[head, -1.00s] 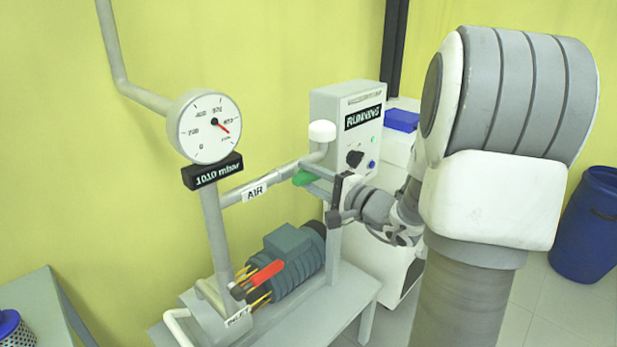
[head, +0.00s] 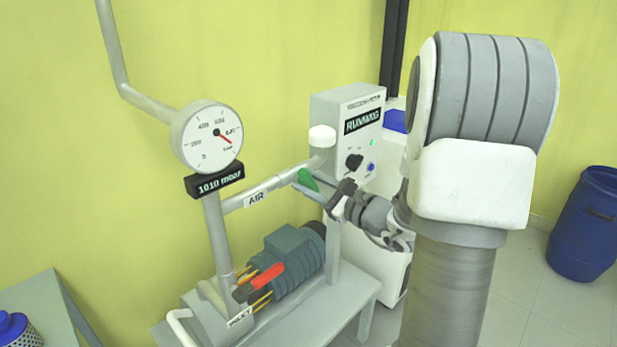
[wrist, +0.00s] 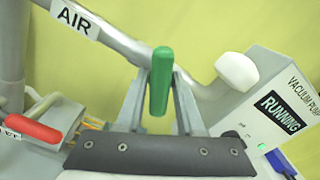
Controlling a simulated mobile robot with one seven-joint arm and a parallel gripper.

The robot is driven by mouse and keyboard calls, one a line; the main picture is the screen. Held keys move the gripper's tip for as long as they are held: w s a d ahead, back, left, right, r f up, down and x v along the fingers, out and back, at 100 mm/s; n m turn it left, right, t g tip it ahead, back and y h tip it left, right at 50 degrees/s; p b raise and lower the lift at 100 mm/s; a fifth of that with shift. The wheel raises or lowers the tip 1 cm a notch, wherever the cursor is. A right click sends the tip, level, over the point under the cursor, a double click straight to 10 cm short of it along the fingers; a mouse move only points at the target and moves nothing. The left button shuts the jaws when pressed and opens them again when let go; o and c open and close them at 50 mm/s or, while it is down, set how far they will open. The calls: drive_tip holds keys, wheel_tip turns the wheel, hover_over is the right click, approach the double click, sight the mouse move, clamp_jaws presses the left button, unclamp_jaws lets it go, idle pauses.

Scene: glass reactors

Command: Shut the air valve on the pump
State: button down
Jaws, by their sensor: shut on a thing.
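The air valve's green handle (head: 308,180) sits on the pipe labelled AIR (head: 257,198). In the wrist view the green handle (wrist: 160,82) points up the picture and lies across the sloping AIR pipe (wrist: 110,33), at an angle to it. My gripper (head: 306,187) is shut on the handle, with one finger on each side of it in the wrist view (wrist: 160,95). The valve body behind the handle is mostly hidden. The gauge (head: 207,137) has a display reading 1010 mbar (head: 215,182).
The pump control box (head: 345,130) reads RUNNING and stands behind my gripper. A white cap (head: 322,136) tops the pipe end near my fingers. A red handle (head: 268,274) sits lower, by the pump motor (head: 292,262). A blue drum (head: 588,225) stands at far right.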

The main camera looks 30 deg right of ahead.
drive_tip(key=m+p, duration=0.3)
drive_tip(key=m, duration=0.2)
drive_tip(key=shift+m, duration=0.3)
idle(0.5)
drive_tip(key=c, duration=0.7)
unclamp_jaws()
drive_tip(key=shift+s, duration=0.1)
drive_tip(key=v, duration=1.7)
drive_tip(key=shift+s+d+p, duration=0.1)
drive_tip(key=shift+s+p, duration=0.05)
drive_tip(key=shift+p, duration=0.25)
